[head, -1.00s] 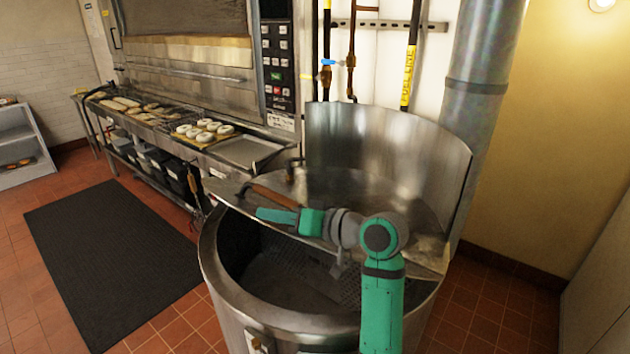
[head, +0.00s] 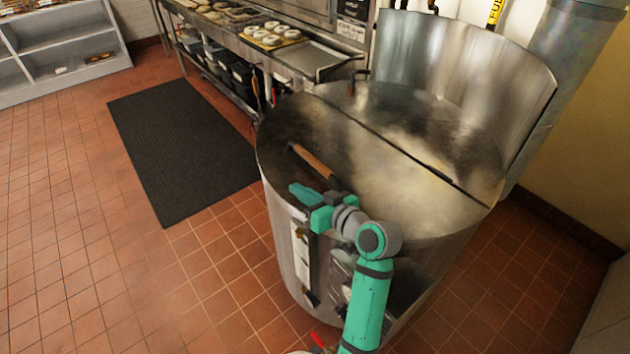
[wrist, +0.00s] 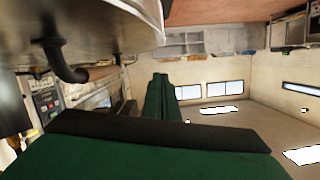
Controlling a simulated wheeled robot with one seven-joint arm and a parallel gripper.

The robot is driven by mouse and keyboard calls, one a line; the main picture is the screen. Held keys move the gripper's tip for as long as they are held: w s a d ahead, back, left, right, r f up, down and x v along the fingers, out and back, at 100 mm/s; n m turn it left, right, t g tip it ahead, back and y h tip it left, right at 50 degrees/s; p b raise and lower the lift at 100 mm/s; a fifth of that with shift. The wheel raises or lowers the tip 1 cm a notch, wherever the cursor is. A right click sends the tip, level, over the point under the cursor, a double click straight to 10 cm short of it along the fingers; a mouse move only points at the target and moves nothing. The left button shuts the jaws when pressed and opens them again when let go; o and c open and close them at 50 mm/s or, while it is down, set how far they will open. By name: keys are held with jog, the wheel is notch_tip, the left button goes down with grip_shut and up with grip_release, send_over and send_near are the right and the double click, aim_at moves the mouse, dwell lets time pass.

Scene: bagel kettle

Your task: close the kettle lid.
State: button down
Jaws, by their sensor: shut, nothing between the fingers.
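The steel kettle (head: 285,225) stands in the middle of the head view. Its hinged lid half (head: 285,125) lies over the front opening, flat or nearly so, and no inside shows; I cannot tell if its edge fully touches the rim. The lid's wooden handle (head: 318,162) is at the front left. My gripper (head: 298,192) is shut and empty, just in front of the handle near the kettle's front edge. The wrist view shows shut green fingers (wrist: 160,105), the handle's dark bracket (wrist: 65,62) and the curved steel (wrist: 90,22) above, apart from the fingers.
A curved steel splash guard (head: 470,75) rises behind the kettle. A steel counter (head: 255,50) with trays of bagels (head: 272,36) stands behind left. A black mat (head: 180,145) lies on the tiled floor, which is open at left. A shelf (head: 65,50) stands far left.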

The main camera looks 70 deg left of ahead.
jog(key=shift+f, duration=0.25)
dwell(0.3)
jog(key=w+d+r, duration=0.3)
jog(key=d+r, duration=0.3)
jog(key=d, duration=0.3)
jog(key=shift+r, duration=0.2)
